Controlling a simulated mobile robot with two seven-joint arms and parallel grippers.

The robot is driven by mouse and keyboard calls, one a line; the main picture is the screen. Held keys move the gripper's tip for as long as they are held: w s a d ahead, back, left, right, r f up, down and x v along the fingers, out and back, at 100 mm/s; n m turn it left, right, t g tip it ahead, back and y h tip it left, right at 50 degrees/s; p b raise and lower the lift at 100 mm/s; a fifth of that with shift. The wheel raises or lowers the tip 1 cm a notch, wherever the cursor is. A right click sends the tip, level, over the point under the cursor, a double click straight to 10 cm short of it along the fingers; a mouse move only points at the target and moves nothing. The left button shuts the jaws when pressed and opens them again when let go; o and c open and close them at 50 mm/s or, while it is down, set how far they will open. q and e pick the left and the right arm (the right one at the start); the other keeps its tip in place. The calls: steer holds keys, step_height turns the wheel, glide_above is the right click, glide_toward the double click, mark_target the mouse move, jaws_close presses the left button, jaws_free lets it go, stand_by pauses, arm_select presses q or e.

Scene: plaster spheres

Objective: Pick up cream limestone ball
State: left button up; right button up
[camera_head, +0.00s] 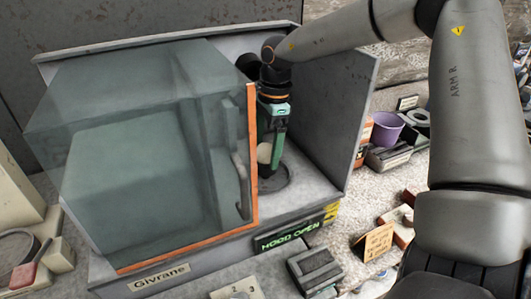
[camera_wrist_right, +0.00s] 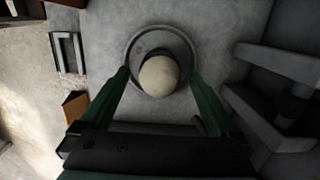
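The cream limestone ball (camera_head: 264,152) is pale and round and shows beside a green finger of my right gripper (camera_head: 271,160) inside the open part of the hood. In the right wrist view the ball (camera_wrist_right: 159,77) appears within a round grey ring (camera_wrist_right: 133,48) on the grey floor. My right gripper (camera_wrist_right: 160,80) is open, with its green fingers on either side of the ball and a visible gap on both sides. I cannot tell how far the fingertips reach down around it. My left gripper is not in view.
A glass sash (camera_head: 130,150) with an orange edge closes off the hood's left part. The hood's grey side wall (camera_head: 345,120) stands close on the right. A purple bucket (camera_head: 386,129), small boxes and an orange card (camera_head: 374,243) lie outside to the right.

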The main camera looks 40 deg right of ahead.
jaws_close()
stand_by(0.6)
steer(key=shift+r, duration=0.15)
steer(key=shift+r+b, duration=0.3)
steer(key=shift+r, duration=0.2)
steer(key=s+d+r, duration=0.1)
steer(key=s+r, duration=0.2)
steer(key=r, duration=1.1)
steer(key=shift+s, duration=0.4)
